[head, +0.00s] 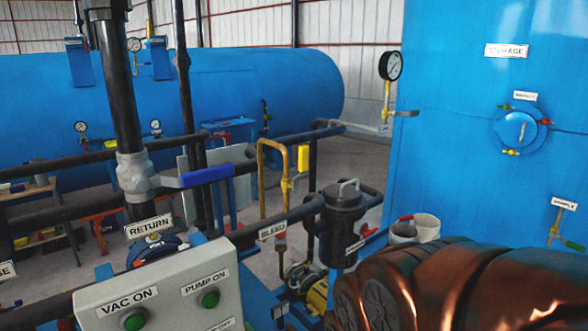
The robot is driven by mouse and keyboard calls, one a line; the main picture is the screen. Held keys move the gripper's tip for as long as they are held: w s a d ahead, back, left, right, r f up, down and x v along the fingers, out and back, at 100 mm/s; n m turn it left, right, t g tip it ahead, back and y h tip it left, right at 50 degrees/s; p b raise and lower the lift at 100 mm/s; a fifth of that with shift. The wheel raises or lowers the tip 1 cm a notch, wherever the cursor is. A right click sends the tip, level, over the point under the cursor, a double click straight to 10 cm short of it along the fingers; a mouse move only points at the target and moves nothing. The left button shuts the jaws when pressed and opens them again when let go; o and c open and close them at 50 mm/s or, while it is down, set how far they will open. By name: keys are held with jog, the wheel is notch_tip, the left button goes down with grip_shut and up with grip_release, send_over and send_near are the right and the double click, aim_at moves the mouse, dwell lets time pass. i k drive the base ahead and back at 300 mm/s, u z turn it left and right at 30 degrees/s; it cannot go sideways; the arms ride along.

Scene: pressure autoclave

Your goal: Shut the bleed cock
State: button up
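The white BLEED label (272,231) is on the dark horizontal pipe near the middle of the head view. A thin brass-coloured bleed pipe (262,180) rises beside it and bends over at the top like a hook. A small brass cock (286,186) is on its right-hand leg. A yellow lever (303,158) stands upright just right of the cock and seems to belong to it; the joint is too small to make out. My gripper is not in view. A brown, glossy jointed shape, which may be my arm, fills the lower right corner.
A control box (160,293) with green buttons stands at the front left. A black filter housing (342,222) is right of the bleed pipe. The return valve's blue lever (207,176) sticks out at left. A blue storage tank (450,150) stands at right.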

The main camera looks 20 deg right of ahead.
aim_at(303, 149)
jog(key=z, duration=0.95)
jog(key=k, duration=0.9)
jog(key=u, duration=1.15)
jog(key=i, duration=0.5)
